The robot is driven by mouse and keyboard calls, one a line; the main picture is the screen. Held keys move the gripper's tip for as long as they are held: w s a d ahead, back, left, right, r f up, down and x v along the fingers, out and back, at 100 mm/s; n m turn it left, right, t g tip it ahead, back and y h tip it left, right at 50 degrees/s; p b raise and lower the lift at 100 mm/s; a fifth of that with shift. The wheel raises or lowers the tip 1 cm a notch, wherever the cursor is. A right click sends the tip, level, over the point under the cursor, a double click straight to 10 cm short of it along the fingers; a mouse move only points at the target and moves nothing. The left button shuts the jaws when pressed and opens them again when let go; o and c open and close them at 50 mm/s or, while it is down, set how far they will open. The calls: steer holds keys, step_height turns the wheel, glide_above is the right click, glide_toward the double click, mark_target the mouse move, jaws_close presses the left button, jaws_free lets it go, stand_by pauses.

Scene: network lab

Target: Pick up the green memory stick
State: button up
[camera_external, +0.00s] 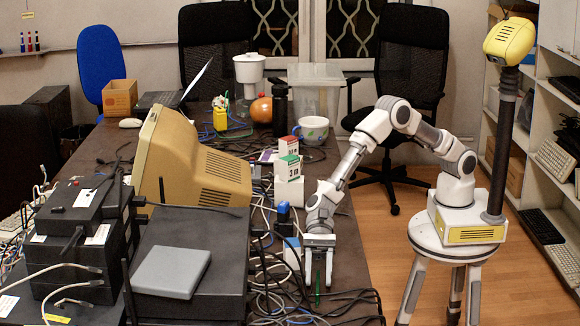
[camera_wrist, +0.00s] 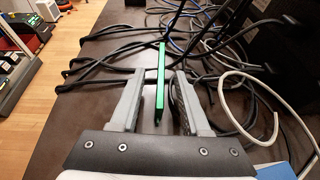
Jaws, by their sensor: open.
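The green memory stick (camera_wrist: 160,85) is a thin, bright green bar. In the wrist view it stands out between the two fingers of my gripper (camera_wrist: 155,95), with a visible gap to the finger on each side. In the external view the stick (camera_external: 318,290) shows as a thin green strip at the fingertips. My gripper (camera_external: 319,275) is open and points down at the dark table near its right front edge. The stick's lower end is hard to make out against the table and cables.
Black and white cables (camera_wrist: 225,60) lie tangled close by on the table (camera_external: 345,250). A grey box (camera_external: 172,272) on a black case and a beige monitor (camera_external: 190,160) stand to the left. White boxes with red and green tops (camera_external: 289,180) stand behind my gripper.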

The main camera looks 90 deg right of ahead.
mark_target(318, 288)
steer(key=x, duration=0.2)
steer(key=shift+w+a+f, duration=0.1)
steer(key=shift+a+f, duration=0.1)
steer(key=shift+a, duration=0.05)
jaws_close()
